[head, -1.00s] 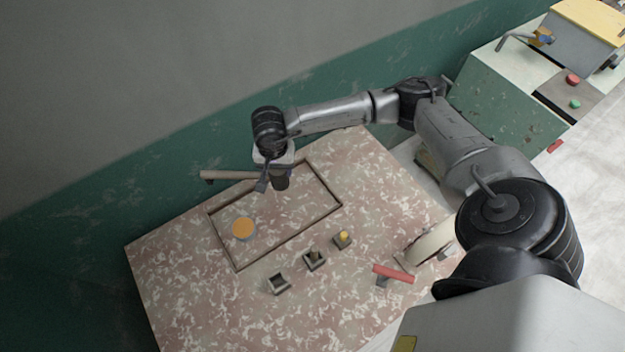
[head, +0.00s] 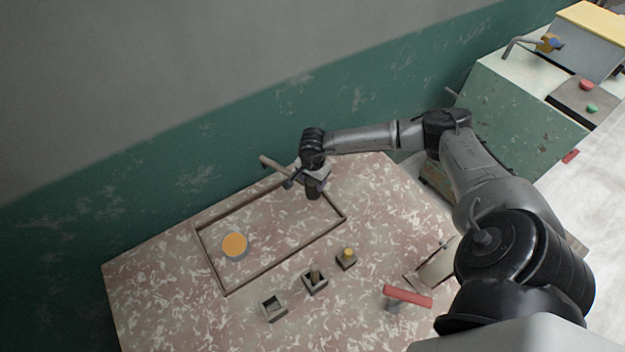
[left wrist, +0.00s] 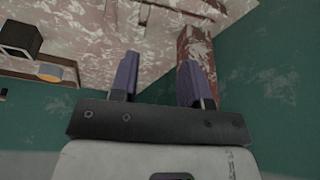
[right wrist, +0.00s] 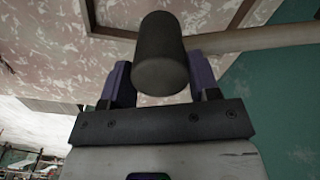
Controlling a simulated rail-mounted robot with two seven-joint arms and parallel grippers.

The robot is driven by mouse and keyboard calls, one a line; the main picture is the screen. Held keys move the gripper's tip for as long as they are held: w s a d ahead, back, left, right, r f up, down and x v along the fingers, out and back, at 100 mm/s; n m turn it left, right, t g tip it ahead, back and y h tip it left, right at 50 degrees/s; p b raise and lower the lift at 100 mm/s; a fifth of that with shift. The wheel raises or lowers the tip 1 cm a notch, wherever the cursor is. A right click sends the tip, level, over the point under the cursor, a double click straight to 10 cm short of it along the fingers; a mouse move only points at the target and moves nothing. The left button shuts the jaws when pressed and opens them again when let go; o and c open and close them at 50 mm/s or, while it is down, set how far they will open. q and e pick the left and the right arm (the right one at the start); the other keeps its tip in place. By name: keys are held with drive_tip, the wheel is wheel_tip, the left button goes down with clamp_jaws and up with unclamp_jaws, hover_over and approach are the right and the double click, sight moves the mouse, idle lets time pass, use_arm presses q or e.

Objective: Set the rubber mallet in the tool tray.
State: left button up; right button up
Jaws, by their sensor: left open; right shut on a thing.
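The rubber mallet has a black cylindrical head (head: 314,191) and a pale wooden handle (head: 272,166). My right gripper (head: 303,182) is shut on it, at the tray's far right end. In the right wrist view the black head (right wrist: 162,62) stands up between the fingers, and the handle (right wrist: 265,38) runs off right. The tool tray (head: 285,258) is a thin-rimmed rectangle on the table. The mallet's handle reaches out past its back edge; I cannot tell its height above the tray. My left gripper (left wrist: 158,82) is open and empty; it is outside the head view.
An orange-topped round tub (head: 235,246) sits in the tray's left end. Small grey holders (head: 274,308) stand in front of the tray. A green wall (head: 150,220) rises close behind the table.

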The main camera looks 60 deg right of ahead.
wheel_tip(320, 180, down, 5)
drive_tip(key=b, duration=0.3)
drive_tip(key=shift+f+b, duration=0.4)
drive_tip(key=shift+f, duration=0.1)
drive_tip(key=shift+f+b, duration=0.5)
drive_tip(key=shift+f, duration=0.05)
drive_tip(key=o, duration=1.1)
drive_tip(key=shift+o, duration=1.1)
